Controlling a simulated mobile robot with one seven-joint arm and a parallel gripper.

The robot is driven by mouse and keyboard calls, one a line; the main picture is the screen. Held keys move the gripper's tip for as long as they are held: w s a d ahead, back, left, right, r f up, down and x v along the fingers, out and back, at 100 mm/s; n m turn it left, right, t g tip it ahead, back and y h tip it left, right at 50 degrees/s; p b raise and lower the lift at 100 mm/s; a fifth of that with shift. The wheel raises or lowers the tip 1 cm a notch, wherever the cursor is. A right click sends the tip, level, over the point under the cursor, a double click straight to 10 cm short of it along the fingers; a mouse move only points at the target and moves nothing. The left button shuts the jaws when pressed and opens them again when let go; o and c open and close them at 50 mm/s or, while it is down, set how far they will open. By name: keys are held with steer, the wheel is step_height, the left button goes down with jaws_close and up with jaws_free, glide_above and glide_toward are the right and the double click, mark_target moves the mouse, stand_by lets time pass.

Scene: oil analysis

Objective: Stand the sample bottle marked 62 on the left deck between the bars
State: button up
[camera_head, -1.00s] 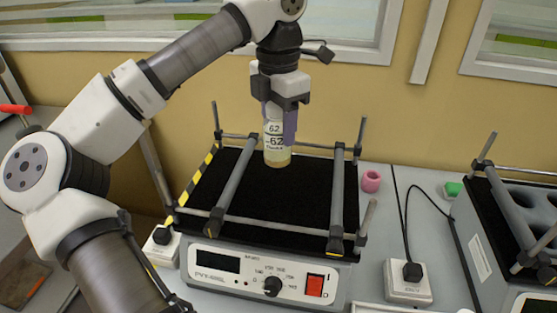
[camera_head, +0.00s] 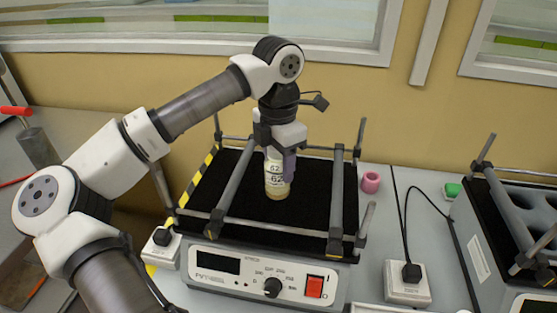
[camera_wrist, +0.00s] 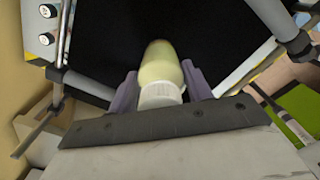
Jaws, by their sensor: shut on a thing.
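The sample bottle marked 62 (camera_head: 277,178) is upright, with a white label and pale yellow contents. It shows over the black deck (camera_head: 308,190) of the left shaker, between the left bar (camera_head: 232,190) and the right bar (camera_head: 337,195). I cannot tell whether its base touches the deck. My gripper (camera_head: 278,158) is shut on the bottle's upper part from above. In the wrist view the bottle (camera_wrist: 161,68) sits between the purple fingers (camera_wrist: 160,92), its white cap nearest the wrist.
The shaker's front panel (camera_head: 262,280) has a knob and a red switch. A pink ring-like object (camera_head: 371,182) stands right of the deck. A second shaker (camera_head: 500,230) is at the far right. A power socket (camera_head: 407,283) with a cable lies between them.

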steer(key=o, duration=1.1)
steer(key=shift+f, duration=0.1)
step_height(320, 180, up, 12)
steer(key=shift+r, duration=0.2)
